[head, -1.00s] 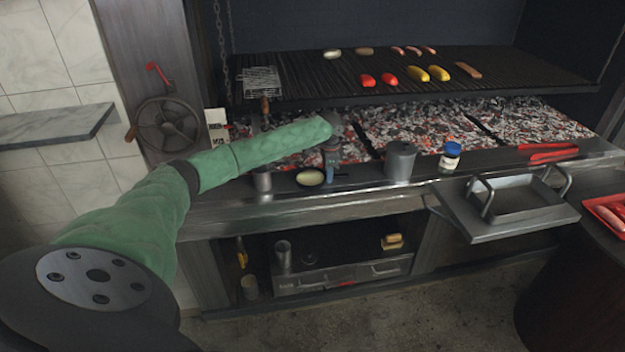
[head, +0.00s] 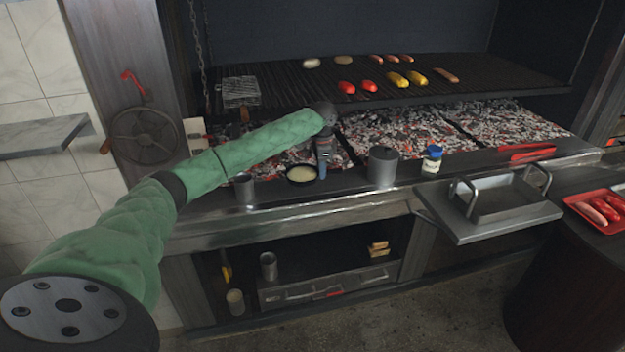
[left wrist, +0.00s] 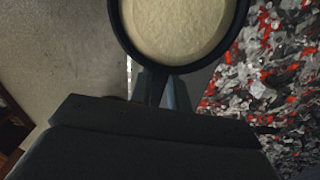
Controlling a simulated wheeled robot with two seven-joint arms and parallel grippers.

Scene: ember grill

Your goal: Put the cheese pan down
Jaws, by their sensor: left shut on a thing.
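The cheese pan (head: 301,175) is a small round black pan filled with pale cheese. In the head view it shows by the front steel ledge (head: 330,206), between a metal cup and a lidded grey pot. My left gripper (head: 322,169) is just right of the pan and shut on its handle. In the left wrist view the pan (left wrist: 180,25) is at the top, looking level, its handle (left wrist: 157,88) running down between the fingers (left wrist: 164,92). Whether the pan touches the ledge I cannot tell. My right gripper is not in view.
The metal cup (head: 244,189) stands left of the pan, the grey pot (head: 383,167) right of it. A blue-capped jar (head: 432,160) stands further right. Glowing embers (head: 400,134) lie behind the ledge, under the grill (head: 300,89) with food on it.

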